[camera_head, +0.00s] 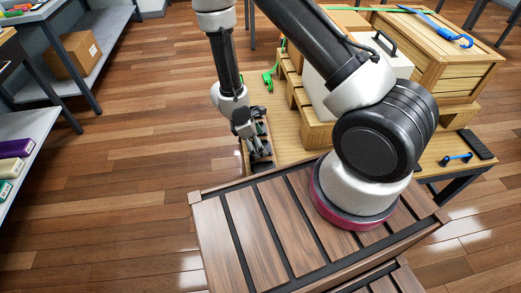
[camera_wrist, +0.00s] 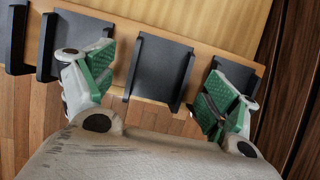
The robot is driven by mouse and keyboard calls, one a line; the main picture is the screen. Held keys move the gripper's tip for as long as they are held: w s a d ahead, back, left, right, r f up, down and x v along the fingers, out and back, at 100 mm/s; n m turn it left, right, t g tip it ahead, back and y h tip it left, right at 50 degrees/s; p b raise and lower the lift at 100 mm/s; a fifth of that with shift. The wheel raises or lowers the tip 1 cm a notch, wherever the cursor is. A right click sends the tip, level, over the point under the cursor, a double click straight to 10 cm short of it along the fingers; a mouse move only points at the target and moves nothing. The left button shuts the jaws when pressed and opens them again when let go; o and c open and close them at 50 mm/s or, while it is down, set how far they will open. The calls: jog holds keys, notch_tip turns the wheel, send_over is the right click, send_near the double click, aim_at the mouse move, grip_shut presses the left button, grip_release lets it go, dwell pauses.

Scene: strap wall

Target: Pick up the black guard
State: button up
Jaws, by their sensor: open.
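Several black guards, angled plates with a raised lip, sit in a row along the table edge in the wrist view. The middle black guard (camera_wrist: 162,66) lies between the green-padded fingers of my gripper (camera_wrist: 160,86), slightly beyond them. Another black guard (camera_wrist: 75,38) is partly behind the left finger, and one (camera_wrist: 237,72) is partly behind the right finger. My gripper is open and holds nothing. In the head view my gripper (camera_head: 257,147) is low over the guards (camera_head: 263,163) at the table's left edge, hiding part of them.
The wooden table (camera_head: 290,135) carries a pallet with a white case (camera_head: 345,95) and a wooden crate (camera_head: 440,60). A green ratchet (camera_head: 268,80) lies near the left, and a blue-handled tool (camera_head: 456,158) at the right. Shelves stand far left. Floor left of the table is clear.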

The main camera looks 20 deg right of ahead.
jog(key=shift+d+f, duration=0.1)
jog(key=shift+f, duration=0.25)
jog(key=c, duration=1.1)
jog(key=shift+r, duration=0.1)
jog(key=shift+w+a+r, duration=0.1)
jog(key=shift+a+r, duration=0.25)
jog(key=shift+a, duration=0.05)
jog(key=a+r, duration=0.2)
jog(key=a, duration=0.2)
jog(key=w+a+r, duration=0.1)
jog(key=a+r, duration=0.1)
jog(key=a, duration=0.2)
jog(key=w+a+r, duration=0.1)
jog(key=a+r, duration=0.2)
jog(key=a, duration=0.2)
jog(key=shift+w+r, duration=0.1)
jog(key=shift+w, duration=0.15)
